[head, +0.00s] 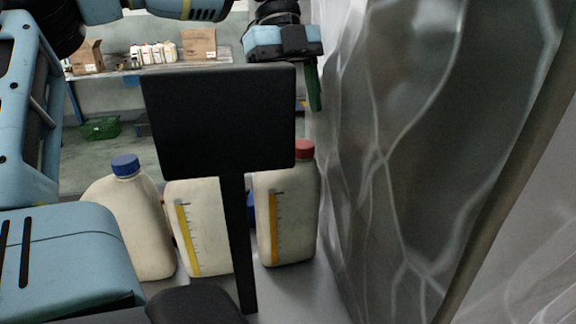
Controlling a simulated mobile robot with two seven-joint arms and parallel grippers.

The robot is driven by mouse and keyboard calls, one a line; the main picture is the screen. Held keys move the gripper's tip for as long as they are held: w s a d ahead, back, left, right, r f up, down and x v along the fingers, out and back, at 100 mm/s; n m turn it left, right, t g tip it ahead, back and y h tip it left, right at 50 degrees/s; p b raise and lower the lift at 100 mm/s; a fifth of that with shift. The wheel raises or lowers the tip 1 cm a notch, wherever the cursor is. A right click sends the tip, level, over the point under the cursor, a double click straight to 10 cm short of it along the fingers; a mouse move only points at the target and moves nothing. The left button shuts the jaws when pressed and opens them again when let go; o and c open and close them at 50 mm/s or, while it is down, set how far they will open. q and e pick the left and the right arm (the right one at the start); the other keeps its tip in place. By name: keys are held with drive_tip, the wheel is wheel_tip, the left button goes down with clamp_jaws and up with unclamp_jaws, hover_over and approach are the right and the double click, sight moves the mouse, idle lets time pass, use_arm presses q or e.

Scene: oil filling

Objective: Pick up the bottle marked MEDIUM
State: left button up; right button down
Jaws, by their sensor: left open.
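Three cream-white jugs stand upright in a row on a grey surface. The left jug (145,230) has a blue cap. The middle jug (205,245) has a yellow scale strip, and its top is hidden behind a dark panel. The right jug (297,225) has a red cap and a yellow scale strip. No MEDIUM marking can be read on any of them. My left gripper (314,88) is above the right jug in the picture, open and empty, its green fingers pointing down and seen nearly edge-on. My right gripper is not in view.
A dark panel (220,120) on a thin post blocks part of the middle and right jugs. Crumpled translucent plastic sheeting (420,150) hangs close along the right side. Behind are a shelf with cardboard boxes (198,44) and small white bottles, and a green crate (100,128) on the floor.

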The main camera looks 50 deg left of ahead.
sight(303, 144)
use_arm(q)
drive_tip(key=shift+x, duration=2.65)
drive_tip(key=shift+r, duration=0.15)
clamp_jaws()
